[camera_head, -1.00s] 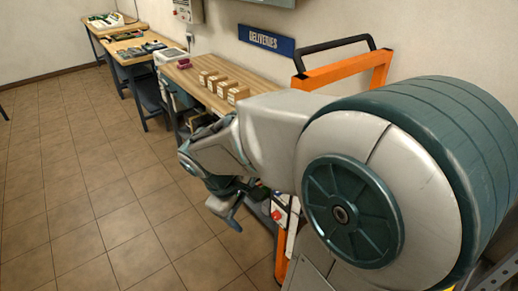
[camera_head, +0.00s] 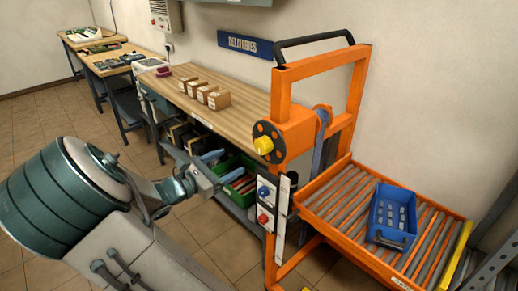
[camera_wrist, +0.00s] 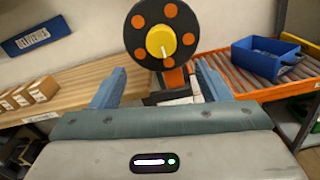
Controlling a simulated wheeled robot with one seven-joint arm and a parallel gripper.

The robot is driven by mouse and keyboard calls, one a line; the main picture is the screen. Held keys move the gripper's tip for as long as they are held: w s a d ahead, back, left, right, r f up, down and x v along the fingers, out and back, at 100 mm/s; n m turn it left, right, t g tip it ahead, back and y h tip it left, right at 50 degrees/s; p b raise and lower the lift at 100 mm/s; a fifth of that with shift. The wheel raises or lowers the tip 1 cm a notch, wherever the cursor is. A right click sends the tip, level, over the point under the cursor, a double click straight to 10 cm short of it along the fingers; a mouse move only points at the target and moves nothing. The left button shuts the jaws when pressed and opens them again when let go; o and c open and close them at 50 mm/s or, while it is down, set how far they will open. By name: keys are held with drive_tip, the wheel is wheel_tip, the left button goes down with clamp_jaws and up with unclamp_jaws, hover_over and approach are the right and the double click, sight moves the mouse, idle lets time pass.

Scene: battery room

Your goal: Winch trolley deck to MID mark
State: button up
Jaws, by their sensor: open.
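The orange winch trolley (camera_head: 283,91) stands right of centre in the head view. Its roller deck (camera_head: 338,205) carries a blue bin (camera_head: 392,215) with several small pale items in it. A black winch disc with orange spots and a yellow knob (camera_head: 263,145) sits on the mast; the yellow knob also shows in the wrist view (camera_wrist: 161,41). A white panel on the post has a blue knob (camera_head: 263,191) and a red knob (camera_head: 264,218). My gripper (camera_head: 218,168) is open and empty, left of the winch disc and apart from it. The MID mark is not legible.
A wooden bench (camera_head: 238,114) with several small cartons (camera_head: 207,94) runs along the wall behind my gripper. A green crate (camera_head: 232,180) sits on its lower shelf. A blue DELIVERIES sign (camera_head: 245,45) hangs above. Tiled floor is clear at left.

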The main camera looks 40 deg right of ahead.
sight(259, 147)
drive_tip(key=d, duration=0.8)
drive_tip(key=w+d, duration=0.1)
drive_tip(key=d, duration=0.3)
drive_tip(key=shift+d, duration=0.35)
drive_tip(key=shift+p, duration=0.3)
drive_tip(key=c, duration=1)
